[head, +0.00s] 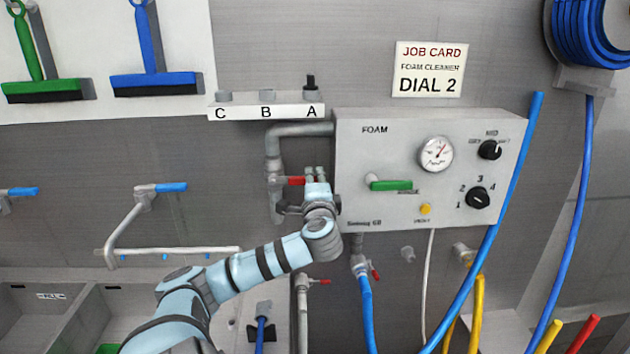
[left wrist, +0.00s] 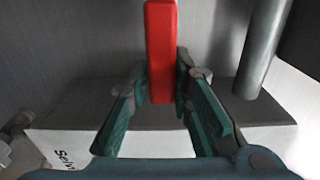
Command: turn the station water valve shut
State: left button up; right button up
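A red valve handle (head: 295,181) sits on the grey vertical pipe (head: 273,160) left of the foam panel. In the head view it lies level, crosswise to that pipe. My left gripper (head: 316,176) is at the handle's right part, in front of the panel's left edge. In the left wrist view the red handle (left wrist: 161,50) stands between the two fingers of my left gripper (left wrist: 161,88). The fingertips lie close against both its sides, and the gripper looks shut on it. The valve body is partly hidden by my gripper. My right gripper is not in view.
The foam panel (head: 375,150) carries a gauge (head: 436,154), black knobs, and a green lever (head: 391,185). A shelf (head: 265,112) marked C, B, A is above. Hoses hang at right; a smaller red-handled valve (head: 320,282) is below. A sink (head: 45,312) is at lower left.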

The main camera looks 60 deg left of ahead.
pick_arm(q)
jog(key=o, duration=0.3)
jog(key=v, duration=1.2)
jog(key=shift+a, duration=0.1)
